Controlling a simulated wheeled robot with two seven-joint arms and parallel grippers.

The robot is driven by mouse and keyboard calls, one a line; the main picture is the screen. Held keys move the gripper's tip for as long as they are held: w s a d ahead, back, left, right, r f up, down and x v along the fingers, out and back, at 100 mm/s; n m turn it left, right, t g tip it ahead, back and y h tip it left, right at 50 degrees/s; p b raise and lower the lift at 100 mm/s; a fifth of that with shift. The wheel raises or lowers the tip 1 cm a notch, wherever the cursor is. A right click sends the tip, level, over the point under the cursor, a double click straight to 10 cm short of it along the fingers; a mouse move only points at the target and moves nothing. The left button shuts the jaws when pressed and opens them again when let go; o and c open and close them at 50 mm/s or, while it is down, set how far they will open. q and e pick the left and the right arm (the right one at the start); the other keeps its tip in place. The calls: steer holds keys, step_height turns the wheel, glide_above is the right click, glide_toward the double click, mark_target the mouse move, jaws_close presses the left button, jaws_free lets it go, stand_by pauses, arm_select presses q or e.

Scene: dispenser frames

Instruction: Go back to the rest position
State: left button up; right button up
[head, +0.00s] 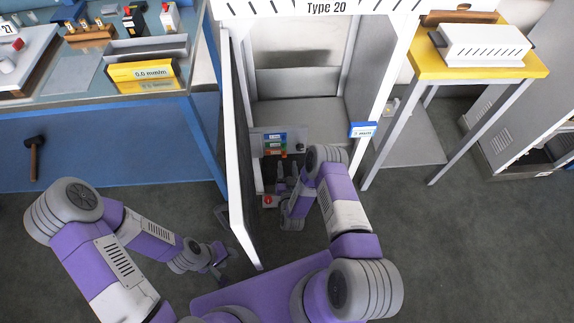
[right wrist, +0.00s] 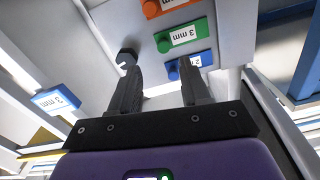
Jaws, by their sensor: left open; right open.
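My right gripper (head: 285,180) reaches into the white cabinet marked "Type 20" (head: 326,8). In the right wrist view its two dark fingers (right wrist: 158,72) are apart with nothing between them. I cannot tell whether a finger touches the panel or the dark knob (right wrist: 127,56). My left gripper (head: 216,262) is low at the left, outside the cabinet's open door (head: 240,150). It looks empty, though it is small in view.
A blue bench (head: 100,140) with a yellow-labelled box (head: 145,76) stands at the left. A yellow-topped table (head: 425,65) stands at the right. A blue tag (head: 363,130) is on the cabinet's right post. Grey floor (head: 470,250) is clear at the lower right.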

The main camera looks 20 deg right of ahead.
stand_by(0.3)
steer(key=s+a+r+g+y+p, duration=0.1)
steer(key=s+a+g+y, duration=0.2)
steer(key=s+g, duration=0.2)
steer(key=s+a+r+n+g+y+p, duration=0.1)
steer(key=s+a+r+g+y, duration=0.1)
steer(key=s+g, duration=0.4)
steer(key=s+a+r+n+g+y+p, duration=0.1)
steer(key=s+a+g+y, duration=0.3)
steer(key=s, duration=0.9)
steer(key=shift+s+a+r+g+p, duration=0.35)
steer(key=shift+a+r+g, duration=0.4)
steer(key=shift+g, duration=0.25)
